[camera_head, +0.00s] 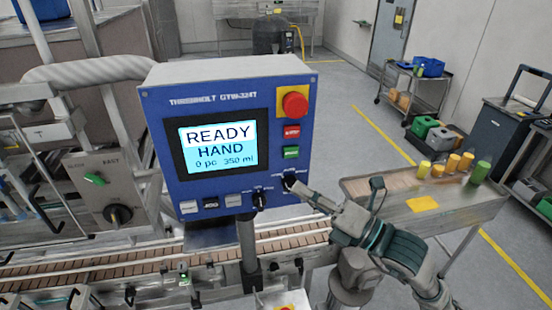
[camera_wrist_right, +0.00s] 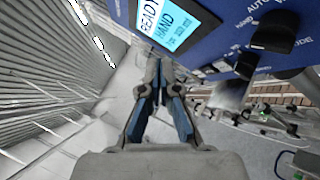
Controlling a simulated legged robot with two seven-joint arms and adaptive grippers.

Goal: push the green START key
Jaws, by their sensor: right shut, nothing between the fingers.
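The blue control panel (camera_head: 230,135) stands at the middle of the head view, its screen (camera_head: 218,147) reading READY, HAND, 0 pc 350 ml. A green key (camera_head: 292,152) is on its right side, below a red key (camera_head: 292,131); its label is too small to read. My right gripper (camera_head: 294,184) is shut and empty, in front of the panel's lower right, below the green key. In the right wrist view its fingertips (camera_wrist_right: 159,62) are together near the panel edge; contact cannot be told. My left gripper is not in view.
A red mushroom button (camera_head: 295,104) on a yellow plate is above the keys. Black rotary knobs (camera_head: 259,199) sit at the panel's lower right, close to my gripper. A conveyor (camera_head: 110,267) runs below. A table (camera_head: 415,205) with yellow and green containers is at right.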

